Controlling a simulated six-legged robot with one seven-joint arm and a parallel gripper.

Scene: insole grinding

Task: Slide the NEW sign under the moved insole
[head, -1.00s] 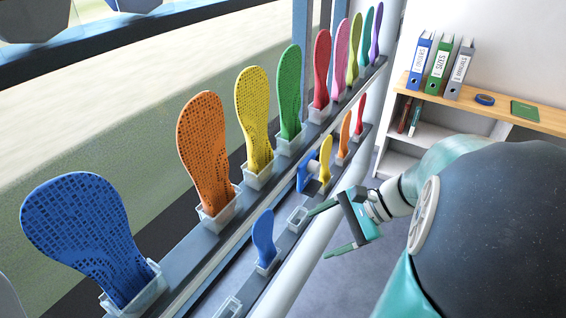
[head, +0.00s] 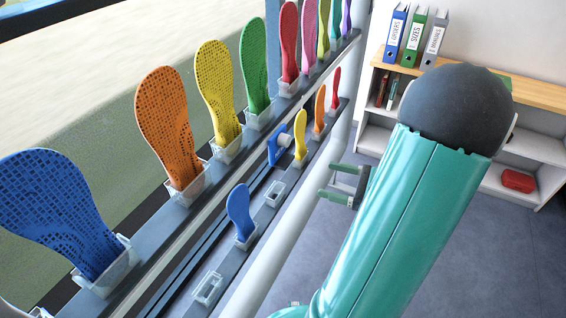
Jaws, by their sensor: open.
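I cannot make out a NEW sign in the head view. Several insoles stand upright in clear holders on two ledges. The upper ledge has large blue (head: 58,212), orange (head: 168,125), yellow (head: 216,90) and green (head: 254,65) ones, with more behind. The lower ledge has a small blue insole (head: 239,212), then small yellow (head: 300,135), orange (head: 320,108) and red (head: 335,90) ones. I cannot tell which was moved. My gripper (head: 324,181) is open and empty, right of the lower ledge and apart from it. Its base is partly hidden by my arm.
Two holders on the lower ledge are empty, one behind (head: 275,194) and one in front (head: 207,289) of the small blue insole. A white pipe (head: 285,240) runs alongside. A shelf with binders (head: 415,38) stands behind; floor is clear at right.

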